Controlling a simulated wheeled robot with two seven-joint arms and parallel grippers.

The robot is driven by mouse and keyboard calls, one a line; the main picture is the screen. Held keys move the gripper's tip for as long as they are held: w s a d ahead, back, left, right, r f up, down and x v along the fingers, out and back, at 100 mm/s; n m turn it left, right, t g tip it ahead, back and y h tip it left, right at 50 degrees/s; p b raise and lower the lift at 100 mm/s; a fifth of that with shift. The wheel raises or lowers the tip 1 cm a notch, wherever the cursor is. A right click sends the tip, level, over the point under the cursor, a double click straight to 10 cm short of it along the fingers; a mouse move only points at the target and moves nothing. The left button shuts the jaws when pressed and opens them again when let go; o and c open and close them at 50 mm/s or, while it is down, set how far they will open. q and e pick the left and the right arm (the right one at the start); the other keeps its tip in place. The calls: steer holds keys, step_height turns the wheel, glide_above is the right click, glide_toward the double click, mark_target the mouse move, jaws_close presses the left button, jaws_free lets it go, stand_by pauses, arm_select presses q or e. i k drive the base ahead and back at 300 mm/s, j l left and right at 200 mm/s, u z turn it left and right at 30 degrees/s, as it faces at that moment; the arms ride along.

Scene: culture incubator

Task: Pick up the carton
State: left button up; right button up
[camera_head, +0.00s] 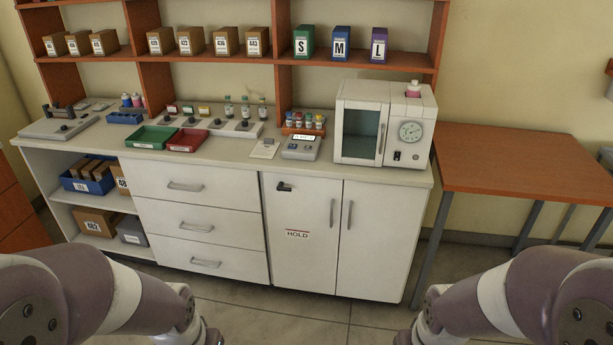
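Several brown cartons with white labels stand on the wall shelf, among them one at the left (55,45) and one further right (257,42). Another brown carton (95,222), labelled, sits on the low open shelf at the left of the cabinet. A further carton (121,180) is partly cut off by the cabinet side, and several small ones lie in a blue bin (87,186). I cannot tell which carton the task means.
The white counter holds a green tray (152,137), a red tray (188,140), a small scale (301,147) and a white incubator (361,120) with its door shut. A wooden table (530,165) at the right is bare. Floor shows in front of the cabinet.

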mark_target(192, 40)
steer(key=i+j, duration=0.25)
steer(key=i, duration=0.3)
steer(key=i+j, duration=0.3)
steer(key=i, duration=0.25)
steer(key=i+j+z, duration=0.1)
steer(key=i+j, duration=0.15)
steer(key=i, duration=0.3)
steer(key=j+z, duration=0.2)
steer(key=j, duration=0.25)
steer(key=i+j+z, duration=0.1)
steer(key=j+z, duration=0.15)
steer(key=j, duration=0.25)
steer(key=j+z, duration=0.2)
steer(key=j, duration=0.25)
steer(key=j+z, duration=0.2)
steer(key=j, duration=0.25)
steer(key=k+j+z, duration=0.25)
steer(key=j, duration=0.2)
steer(key=j+z, duration=0.2)
steer(key=j, duration=0.25)
steer(key=k+j+z, duration=0.2)
steer(key=j, duration=0.2)
steer(key=k+j+z, duration=0.1)
steer(key=k+j, duration=0.15)
steer(key=j, duration=0.15)
steer(key=k+j+z, duration=0.15)
steer(key=j, duration=0.25)
steer(key=k, duration=0.1)
